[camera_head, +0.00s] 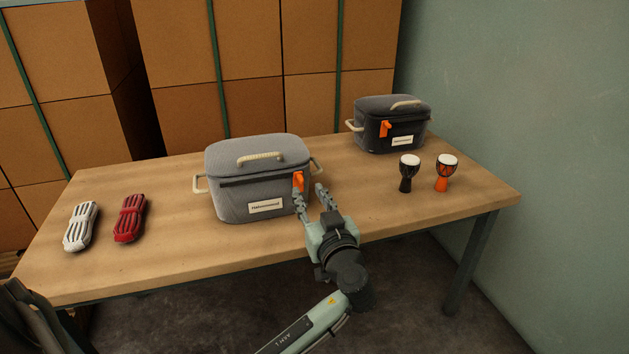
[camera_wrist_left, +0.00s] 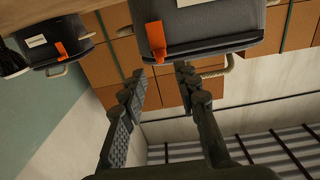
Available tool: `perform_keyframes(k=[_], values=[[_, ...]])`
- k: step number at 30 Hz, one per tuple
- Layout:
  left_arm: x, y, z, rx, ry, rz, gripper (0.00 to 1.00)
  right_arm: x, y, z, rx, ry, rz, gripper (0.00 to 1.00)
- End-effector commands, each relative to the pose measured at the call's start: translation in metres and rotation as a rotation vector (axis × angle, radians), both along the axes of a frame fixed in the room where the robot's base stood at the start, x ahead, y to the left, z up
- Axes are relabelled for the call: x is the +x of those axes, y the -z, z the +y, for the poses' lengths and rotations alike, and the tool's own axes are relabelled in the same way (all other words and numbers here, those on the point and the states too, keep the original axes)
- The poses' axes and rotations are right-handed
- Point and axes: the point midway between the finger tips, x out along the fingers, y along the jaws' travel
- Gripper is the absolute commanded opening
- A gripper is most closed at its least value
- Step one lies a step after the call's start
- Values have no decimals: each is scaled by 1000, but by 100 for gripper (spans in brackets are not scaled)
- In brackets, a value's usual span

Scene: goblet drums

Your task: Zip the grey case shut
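The grey case (camera_head: 235,205) stands on the table, with a cream handle on its lid and a name label on its front. A dark band (camera_head: 250,180) runs along the front below the lid. Its orange zip pull (camera_head: 298,179) hangs at the right end of the front. In the left wrist view the grey case (camera_wrist_left: 215,20) is at the top, with the orange pull (camera_wrist_left: 155,40) on its left. My left gripper (camera_head: 310,191) is open and empty, its fingertips close to the pull; contact is unclear. It also shows in the left wrist view (camera_wrist_left: 160,72). My right gripper is out of view.
A darker case (camera_head: 375,140) with an orange pull stands at the back right. Two small goblet drums (camera_head: 409,174) (camera_head: 445,174) stand in front of it. White (camera_head: 80,227) and red (camera_head: 130,219) rope bundles lie at left. Boxes stand behind the table (camera_head: 180,250).

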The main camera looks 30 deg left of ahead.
Motion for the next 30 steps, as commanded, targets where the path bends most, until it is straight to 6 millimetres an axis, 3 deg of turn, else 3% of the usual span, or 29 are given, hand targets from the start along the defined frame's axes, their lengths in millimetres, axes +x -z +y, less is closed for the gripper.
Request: perform_keyframes(k=[9, 21, 29, 30], values=[[32, -2, 38, 2, 0, 1, 31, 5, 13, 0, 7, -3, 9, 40], [38, 0, 45, -2, 0, 3, 31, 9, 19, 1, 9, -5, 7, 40], [38, 0, 45, -2, 0, 3, 0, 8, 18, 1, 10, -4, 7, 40], [38, 1, 45, -2, 0, 3, 0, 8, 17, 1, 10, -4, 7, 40]])
